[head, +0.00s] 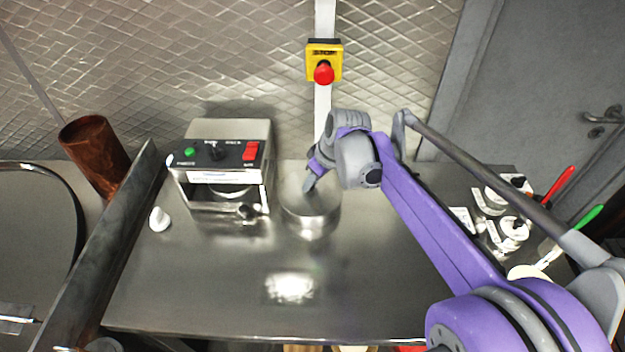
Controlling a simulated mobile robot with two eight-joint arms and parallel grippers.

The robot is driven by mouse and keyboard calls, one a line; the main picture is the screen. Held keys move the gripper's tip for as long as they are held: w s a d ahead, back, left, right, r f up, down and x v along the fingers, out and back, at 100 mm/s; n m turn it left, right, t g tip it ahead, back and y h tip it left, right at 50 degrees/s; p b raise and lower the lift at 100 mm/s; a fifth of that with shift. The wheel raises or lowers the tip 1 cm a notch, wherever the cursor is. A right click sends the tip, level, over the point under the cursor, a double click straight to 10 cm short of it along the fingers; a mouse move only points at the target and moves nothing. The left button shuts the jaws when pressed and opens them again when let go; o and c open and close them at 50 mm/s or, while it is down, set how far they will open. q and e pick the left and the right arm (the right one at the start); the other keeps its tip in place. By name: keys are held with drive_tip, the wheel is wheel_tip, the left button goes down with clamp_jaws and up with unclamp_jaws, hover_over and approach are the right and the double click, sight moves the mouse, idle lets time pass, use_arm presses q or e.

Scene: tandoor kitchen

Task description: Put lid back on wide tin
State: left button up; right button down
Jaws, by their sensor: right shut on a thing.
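The wide tin (312,222) is a low, round, shiny metal tin standing on the steel counter, right of the control box. My right gripper (309,184) reaches down from the right to the top of the tin. It is shut on the lid (322,197), a flat round metal disc at the level of the tin's rim. The arm hides part of the lid's far side. I cannot tell whether the lid is fully seated or slightly above the rim. My left gripper is not in view.
A control box (225,140) with green and red buttons stands left of the tin. A small white object (159,219) and a copper-brown cylinder (95,150) are farther left. Utensils with red and green handles (558,185) lie at right. The front counter (230,295) is clear.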

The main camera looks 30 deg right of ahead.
drive_tip(key=shift+c, duration=0.6)
unclamp_jaws()
drive_tip(key=shift+r+p, duration=2.1)
drive_tip(key=shift+r, duration=1.5)
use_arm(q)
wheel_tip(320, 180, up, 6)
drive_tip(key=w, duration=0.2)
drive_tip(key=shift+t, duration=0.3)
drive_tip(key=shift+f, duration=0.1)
use_arm(e)
clamp_jaws()
